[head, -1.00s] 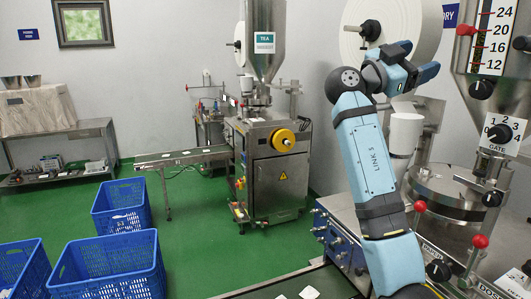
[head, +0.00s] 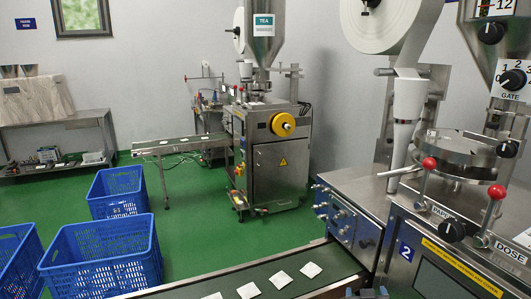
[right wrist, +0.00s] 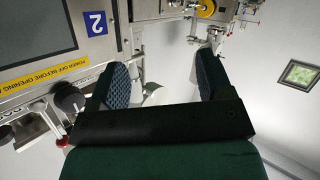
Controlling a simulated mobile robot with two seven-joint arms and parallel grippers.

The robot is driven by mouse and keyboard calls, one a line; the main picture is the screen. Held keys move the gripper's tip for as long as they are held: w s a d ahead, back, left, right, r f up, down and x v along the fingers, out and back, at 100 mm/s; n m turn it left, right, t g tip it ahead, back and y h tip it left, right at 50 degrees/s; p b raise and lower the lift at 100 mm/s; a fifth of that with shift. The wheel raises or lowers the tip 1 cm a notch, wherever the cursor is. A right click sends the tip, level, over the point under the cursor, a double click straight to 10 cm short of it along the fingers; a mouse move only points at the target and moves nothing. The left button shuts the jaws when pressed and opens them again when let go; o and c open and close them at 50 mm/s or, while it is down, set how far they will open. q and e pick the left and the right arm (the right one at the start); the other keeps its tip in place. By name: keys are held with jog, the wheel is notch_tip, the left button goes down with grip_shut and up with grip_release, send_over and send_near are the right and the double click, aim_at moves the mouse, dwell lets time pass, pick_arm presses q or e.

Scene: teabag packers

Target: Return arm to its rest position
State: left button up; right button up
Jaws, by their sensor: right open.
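My right gripper (right wrist: 163,78) shows in the right wrist view. Its two dark fingers with blue textured pads stand wide apart, with nothing held between them. Part of the packing machine numbered 2 (right wrist: 93,22) fills the upper left of that view, close by the gripper. In the head view the right arm no longer stands in front of this machine (head: 440,232). A small dark piece shows at the bottom edge there, too little to identify. My left gripper is in neither view.
Several white teabags (head: 280,280) lie on the near conveyor (head: 335,268). Blue crates (head: 105,258) stand on the green floor at left. Another tea packing machine (head: 280,170) with its own conveyor (head: 165,144) stands further back. Open floor (head: 195,225) lies between them.

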pick_arm(q)
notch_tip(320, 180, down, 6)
jog(key=b, duration=0.8)
pick_arm(e)
jog(key=s+a+f+n+g+y, duration=0.1)
jog(key=s+a+f+n+y, duration=0.2)
jog(key=s+f, duration=0.85)
jog(key=s+a+f+g+y, duration=0.1)
jog(key=s+a+f+y, duration=0.35)
jog(key=s+f, duration=0.75)
pick_arm(q)
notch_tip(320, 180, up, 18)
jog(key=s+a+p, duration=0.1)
jog(key=p, duration=2.5)
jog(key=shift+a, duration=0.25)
pick_arm(e)
jog(key=s+d+r, duration=0.1)
jog(key=s+r, duration=0.1)
jog(key=r, duration=0.8)
jog(key=s+d+r, duration=0.1)
jog(key=s+r, duration=0.1)
jog(key=r, duration=0.8)
jog(key=shift+d+r+g, duration=0.3)
jog(key=shift+r+g, duration=0.1)
jog(key=shift+s, duration=0.1)
